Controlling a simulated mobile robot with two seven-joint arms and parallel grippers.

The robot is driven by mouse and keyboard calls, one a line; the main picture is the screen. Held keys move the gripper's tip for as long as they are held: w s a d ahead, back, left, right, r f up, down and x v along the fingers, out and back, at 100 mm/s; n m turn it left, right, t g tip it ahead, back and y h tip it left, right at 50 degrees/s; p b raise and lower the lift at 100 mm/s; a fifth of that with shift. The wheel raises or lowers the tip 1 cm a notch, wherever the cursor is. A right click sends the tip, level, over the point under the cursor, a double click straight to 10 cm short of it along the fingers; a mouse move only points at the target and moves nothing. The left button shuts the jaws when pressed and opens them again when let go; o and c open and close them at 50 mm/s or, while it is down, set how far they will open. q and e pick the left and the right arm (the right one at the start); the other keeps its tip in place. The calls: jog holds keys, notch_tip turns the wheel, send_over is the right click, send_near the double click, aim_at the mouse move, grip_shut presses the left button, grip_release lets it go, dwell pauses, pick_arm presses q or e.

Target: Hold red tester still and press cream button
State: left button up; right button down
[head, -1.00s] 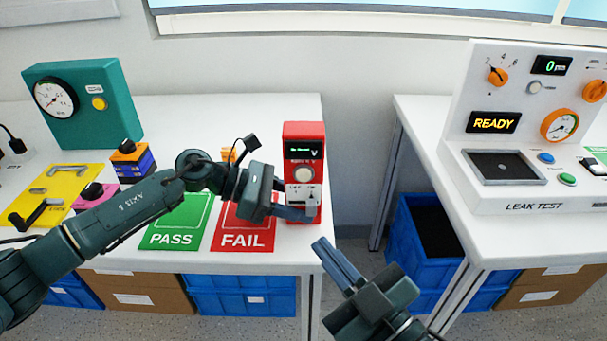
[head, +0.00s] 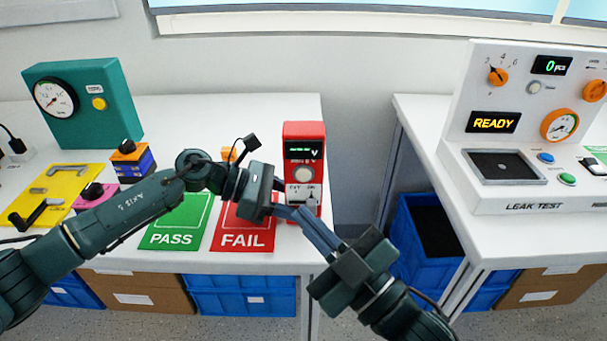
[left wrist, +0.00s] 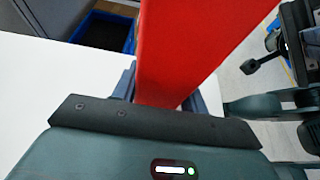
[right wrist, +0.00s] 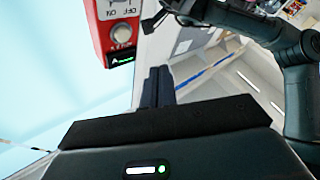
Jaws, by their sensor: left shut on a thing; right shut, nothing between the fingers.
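The red tester (head: 303,129) stands upright at the right front corner of the left table. Its screen shows green characters, and the round cream button (head: 303,173) sits below the screen, uncovered. My left gripper (head: 288,213) is shut on the tester's lower part; the red body fills its fingers in the left wrist view (left wrist: 190,45). My right gripper (head: 300,214) is shut and empty, its fingertips in front of the tester's lower front, hiding part of the switch area; contact is unclear. In the right wrist view, the cream button (right wrist: 121,33) lies up and left of the closed fingers (right wrist: 160,72).
The green PASS mat (head: 176,222) and red FAIL mat (head: 244,226) lie left of the tester. A gap with a blue crate (head: 435,235) separates this table from the leak test station (head: 510,200). A teal gauge box (head: 85,105) stands back left.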

jog(key=shift+w, duration=2.65)
jog(key=shift+w, duration=0.4)
jog(key=shift+w, duration=0.45)
dwell(0.7)
jog(key=shift+s, duration=0.85)
jog(key=s, duration=0.5)
